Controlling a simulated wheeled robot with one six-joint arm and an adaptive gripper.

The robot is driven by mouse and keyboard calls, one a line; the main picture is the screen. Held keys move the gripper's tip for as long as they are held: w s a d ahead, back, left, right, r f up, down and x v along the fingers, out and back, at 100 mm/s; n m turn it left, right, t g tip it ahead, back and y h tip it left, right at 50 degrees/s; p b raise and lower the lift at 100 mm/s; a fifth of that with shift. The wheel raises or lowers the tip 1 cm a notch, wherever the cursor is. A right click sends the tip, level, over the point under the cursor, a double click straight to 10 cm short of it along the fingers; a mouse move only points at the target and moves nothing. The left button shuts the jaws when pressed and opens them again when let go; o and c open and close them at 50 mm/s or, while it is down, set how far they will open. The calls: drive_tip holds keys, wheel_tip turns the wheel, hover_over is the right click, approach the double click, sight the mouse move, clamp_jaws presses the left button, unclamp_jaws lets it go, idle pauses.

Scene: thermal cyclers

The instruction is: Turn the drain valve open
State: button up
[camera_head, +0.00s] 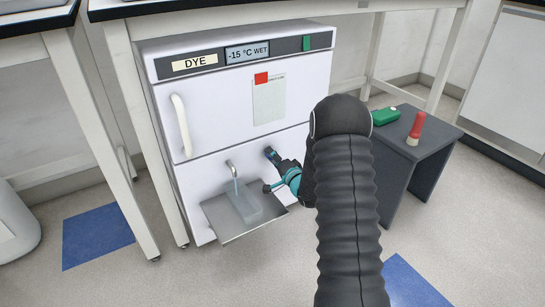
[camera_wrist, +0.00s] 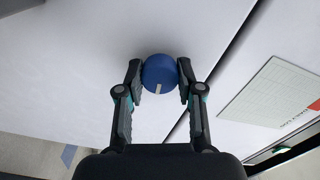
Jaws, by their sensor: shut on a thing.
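The drain valve is a round blue knob (camera_wrist: 160,70) with a short white mark near the lower edge of its face in the wrist view. My gripper (camera_wrist: 160,76) is shut on this knob, with one finger against each side. In the head view, my gripper (camera_head: 268,170) reaches the lower front of the white cabinet (camera_head: 215,113), right of the metal spout (camera_head: 230,165). The knob cannot be made out there. A pale bluish stream (camera_head: 236,187) shows below the spout, over a metal tray (camera_head: 223,222).
The cabinet has a "DYE" label (camera_head: 195,63), a "-15 °C WET" display (camera_head: 247,53) and a white handle (camera_head: 181,125). Bench legs flank the cabinet.

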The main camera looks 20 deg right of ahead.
drive_tip(key=shift+m, duration=0.6)
drive_tip(key=o, duration=1.1)
drive_tip(key=shift+o, duration=0.2)
drive_tip(key=v, duration=1.2)
